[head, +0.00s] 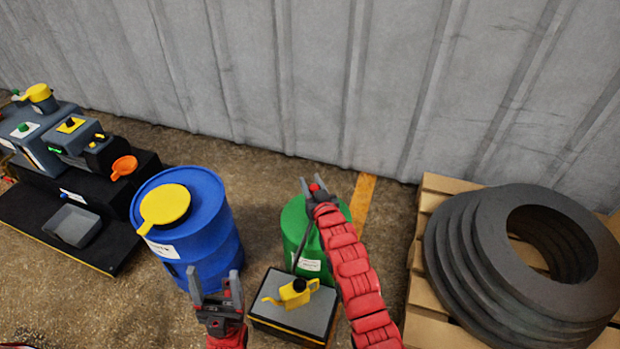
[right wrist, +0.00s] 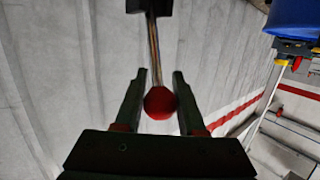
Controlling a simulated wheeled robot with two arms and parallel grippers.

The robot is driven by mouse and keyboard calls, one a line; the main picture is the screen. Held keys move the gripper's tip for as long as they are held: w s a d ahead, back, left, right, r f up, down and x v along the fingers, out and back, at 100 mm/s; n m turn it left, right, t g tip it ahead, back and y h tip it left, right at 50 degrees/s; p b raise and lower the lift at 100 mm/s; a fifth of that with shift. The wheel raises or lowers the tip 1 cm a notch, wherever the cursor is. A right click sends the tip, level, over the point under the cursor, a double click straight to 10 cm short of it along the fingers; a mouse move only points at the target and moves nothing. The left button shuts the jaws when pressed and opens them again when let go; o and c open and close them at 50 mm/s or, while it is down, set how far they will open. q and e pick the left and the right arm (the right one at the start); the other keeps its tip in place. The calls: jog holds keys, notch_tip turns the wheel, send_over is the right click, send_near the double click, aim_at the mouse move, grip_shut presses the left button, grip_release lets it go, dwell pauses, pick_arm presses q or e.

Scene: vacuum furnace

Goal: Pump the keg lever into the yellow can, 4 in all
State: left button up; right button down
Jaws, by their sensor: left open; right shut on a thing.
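The green keg (head: 296,222) stands on the floor in the middle of the head view, partly hidden behind my right arm. My right gripper (head: 314,186) is over the keg's top and shut on the keg lever. In the right wrist view the lever's red ball knob (right wrist: 160,102) sits between the two fingers, with a thin rod leading to a dark block. The yellow can (head: 291,295), with a dark top, stands upright on a grey-topped stand (head: 318,322) in front of the keg. My left gripper (head: 214,286) is open and empty, left of the can.
A blue drum (head: 222,240) with a yellow lid piece (head: 165,204) stands left of the keg. A black bench (head: 30,208) with grey devices is at far left. Grey rings (head: 455,255) lie stacked on a wooden pallet (head: 425,285) at right. A corrugated wall closes the back.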

jog(key=shift+w+d+r+m+g+p, duration=0.2)
jog(key=shift+w+r+m+g+p, duration=0.35)
jog(key=shift+g+p, duration=0.35)
jog(key=shift+w+d+f+m+g+p, duration=0.2)
jog(key=shift+w+f+m+g+p, duration=0.2)
jog(key=shift+w+g+p, duration=0.5)
jog(key=shift+g+p, duration=0.1)
jog(key=shift+g, duration=0.1)
jog(key=shift+w+d+f+m+g+y+p, duration=0.2)
jog(key=shift+w+f+m+g, duration=0.4)
jog(key=shift+g, duration=0.45)
jog(key=shift+w+d+f+m+g+y+p, duration=0.1)
jog(key=shift+w+d+f+m+g+p, duration=0.2)
jog(key=shift+w+f+g, duration=0.55)
jog(key=shift+s+r+g, duration=0.1)
jog(key=shift+s+g, duration=0.1)
jog(key=shift+g, duration=0.1)
jog(key=c, duration=0.5)
grip_release()
